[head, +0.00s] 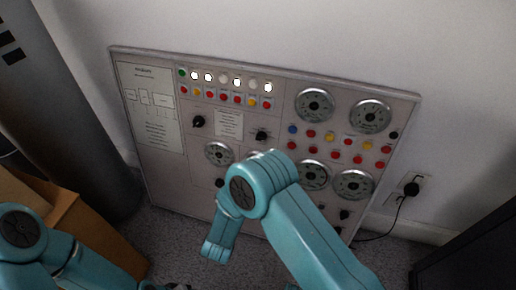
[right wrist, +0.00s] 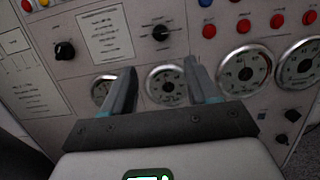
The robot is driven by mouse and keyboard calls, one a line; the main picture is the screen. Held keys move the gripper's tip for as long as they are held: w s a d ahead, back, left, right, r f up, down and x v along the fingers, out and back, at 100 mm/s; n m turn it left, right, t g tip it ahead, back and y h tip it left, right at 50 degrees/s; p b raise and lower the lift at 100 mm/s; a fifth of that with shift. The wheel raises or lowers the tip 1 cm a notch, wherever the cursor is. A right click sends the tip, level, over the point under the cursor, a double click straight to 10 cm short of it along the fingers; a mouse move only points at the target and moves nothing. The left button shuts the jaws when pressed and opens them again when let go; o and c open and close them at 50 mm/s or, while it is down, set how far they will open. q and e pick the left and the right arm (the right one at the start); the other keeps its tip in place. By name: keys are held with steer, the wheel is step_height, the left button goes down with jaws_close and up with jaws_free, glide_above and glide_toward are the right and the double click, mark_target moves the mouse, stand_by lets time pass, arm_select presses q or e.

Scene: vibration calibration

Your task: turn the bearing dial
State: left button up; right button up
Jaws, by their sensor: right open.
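The upright grey panel (head: 160,180) carries several round gauges and black knobs; labels are too small to read, so I cannot tell which is the bearing dial. My right gripper (right wrist: 160,70) is open and empty, its two fingers pointing at the panel. A round gauge (right wrist: 167,86) shows between the fingers, and a black knob (right wrist: 160,32) is just above it. In the head view this knob (head: 262,136) shows above my right arm, which hides most of that gauge and the gripper. Another black knob (right wrist: 64,50) is further left. My left gripper is out of view.
Red, yellow and blue buttons (head: 330,137) and lit lamps (head: 237,82) line the panel's upper part. A cardboard box (head: 85,225) stands at lower left beside a dark column (head: 75,110). A plug with a cable (head: 410,190) is in the wall at right.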

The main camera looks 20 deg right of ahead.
mark_target(261, 138)
steer(key=b+x, duration=0.1)
steer(key=x, duration=1.2)
steer(key=shift+w+d+b, duration=0.15)
steer(key=shift+d+b, duration=0.05)
steer(key=shift+b, duration=0.15)
steer(key=shift+c, duration=0.3)
steer(key=shift+f, duration=0.1)
steer(key=c, duration=1)
